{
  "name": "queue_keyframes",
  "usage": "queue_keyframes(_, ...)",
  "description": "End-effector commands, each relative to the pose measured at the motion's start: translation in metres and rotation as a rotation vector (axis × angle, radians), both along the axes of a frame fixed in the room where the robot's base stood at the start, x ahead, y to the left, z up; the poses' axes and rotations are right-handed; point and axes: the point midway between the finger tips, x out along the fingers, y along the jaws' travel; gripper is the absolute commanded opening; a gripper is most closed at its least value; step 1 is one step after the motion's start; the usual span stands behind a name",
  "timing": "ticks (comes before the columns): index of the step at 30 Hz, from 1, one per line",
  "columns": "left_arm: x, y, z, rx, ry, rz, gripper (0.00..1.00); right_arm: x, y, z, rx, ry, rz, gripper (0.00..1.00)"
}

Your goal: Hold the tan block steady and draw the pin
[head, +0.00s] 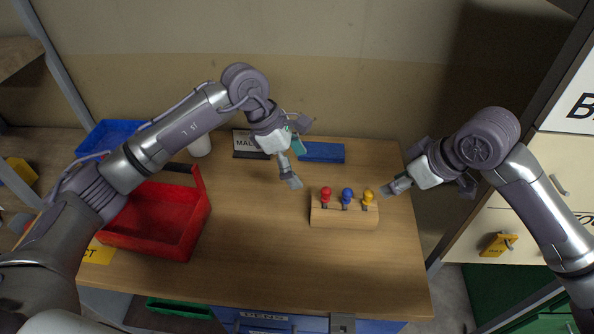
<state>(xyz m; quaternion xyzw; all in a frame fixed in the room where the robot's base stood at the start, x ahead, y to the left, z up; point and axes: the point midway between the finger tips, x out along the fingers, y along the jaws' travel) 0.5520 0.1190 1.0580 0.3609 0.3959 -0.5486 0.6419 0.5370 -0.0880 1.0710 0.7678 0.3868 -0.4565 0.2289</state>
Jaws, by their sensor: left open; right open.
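The tan block (344,216) sits on the wooden table, right of the middle. Three pins with round heads stand in a row along its top: a red pin (326,194), a blue pin (347,195) and a yellow pin (368,196). My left gripper (292,181) is open and empty, pointing down behind and left of the block, apart from it. My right gripper (392,188) is open and empty, just right of the yellow pin. Whether it touches the pin cannot be told.
A red open tray (180,246) stands at the left, partly behind my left arm. A blue bin (108,135), a white cylinder (200,146), a sign (244,146) and a flat blue item (321,152) are at the back. The table front is clear. A cabinet (560,180) stands right.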

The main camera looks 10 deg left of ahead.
Motion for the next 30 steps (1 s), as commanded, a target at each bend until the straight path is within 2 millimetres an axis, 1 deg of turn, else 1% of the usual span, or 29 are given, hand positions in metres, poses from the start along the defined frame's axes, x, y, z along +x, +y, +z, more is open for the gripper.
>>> queue_keyframes(1,-0.002,-0.002,-0.008,0.019,0.017,0.003,0.90,0.000,0.000,0.000,0.000,0.000,0.000,0.42)
queue_keyframes(3,-0.005,-0.002,-0.016,0.037,0.034,0.008,0.90,0.000,0.000,0.000,0.000,0.000,0.000,0.42)
queue_keyframes(8,-0.005,-0.008,-0.031,0.045,0.042,0.010,0.90,0.000,0.000,0.000,0.000,0.000,0.000,0.42)
queue_keyframes(11,-0.005,-0.013,-0.047,0.045,0.044,0.009,0.90,0.000,0.000,0.000,0.000,0.000,0.000,0.42)
queue_keyframes(18,-0.002,-0.032,-0.091,0.043,0.043,0.009,0.90,0.000,0.000,0.000,0.000,0.000,0.000,0.42)
queue_keyframes(24,0.000,-0.045,-0.122,0.042,0.041,0.010,0.90,0.000,0.000,0.000,0.000,0.000,0.000,0.42)
queue_keyframes(27,0.001,-0.049,-0.134,0.044,0.041,0.011,0.90,0.000,0.000,0.000,0.000,0.000,0.000,0.42)
queue_keyframes(30,0.002,-0.052,-0.140,0.043,0.039,0.010,0.90,0.000,0.000,0.000,0.000,0.000,0.000,0.42)
